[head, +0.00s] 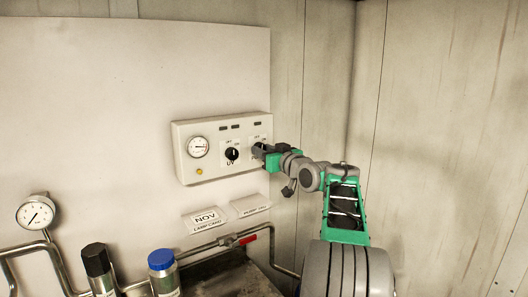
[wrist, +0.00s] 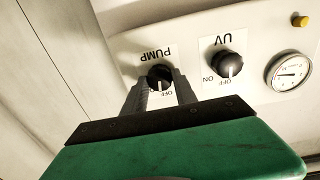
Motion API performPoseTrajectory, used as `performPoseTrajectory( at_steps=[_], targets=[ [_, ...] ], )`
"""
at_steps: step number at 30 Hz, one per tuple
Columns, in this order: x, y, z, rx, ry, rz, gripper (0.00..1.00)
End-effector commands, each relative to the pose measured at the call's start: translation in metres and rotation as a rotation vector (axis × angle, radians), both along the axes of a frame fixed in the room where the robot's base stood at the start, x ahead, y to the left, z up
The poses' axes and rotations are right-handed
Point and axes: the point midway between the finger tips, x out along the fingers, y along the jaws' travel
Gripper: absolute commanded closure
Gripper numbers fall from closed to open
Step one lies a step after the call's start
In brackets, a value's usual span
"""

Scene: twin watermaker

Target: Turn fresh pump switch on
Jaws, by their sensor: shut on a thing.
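A pale control box (head: 186,170) is fixed to the wall in the head view. Its right-hand switch, labelled PUMP, has a round black knob (wrist: 159,74) in the wrist view, where the panel appears upside down. My gripper (wrist: 166,84) is at this knob, with one finger on each side, shut on it. In the head view my gripper (head: 260,150) covers most of the pump switch. Part of the ON/OFF lettering around the knob is hidden by the fingers, so I cannot tell the knob's exact setting.
The black UV knob (head: 232,154) is close beside the pump switch. A gauge (head: 199,147) and a yellow button (head: 199,171) are on the same box. Label cards (head: 207,218), pipes, a red-handled valve (head: 247,239) and two capped bottles are below. Bare wall lies to the right.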

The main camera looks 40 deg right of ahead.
Motion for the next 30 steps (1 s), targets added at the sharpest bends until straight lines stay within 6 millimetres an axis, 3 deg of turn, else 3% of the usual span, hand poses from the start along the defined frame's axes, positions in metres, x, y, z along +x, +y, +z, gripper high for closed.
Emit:
performPoseTrajectory(
  at_steps=[21, 30],
  targets=[
    [-0.0004, -0.0023, 0.0023, 0.643, -0.022, -0.003, 1.0],
    [-0.0004, -0.0023, 0.002, 0.822, -0.029, -0.002, 1.0]
  ],
)
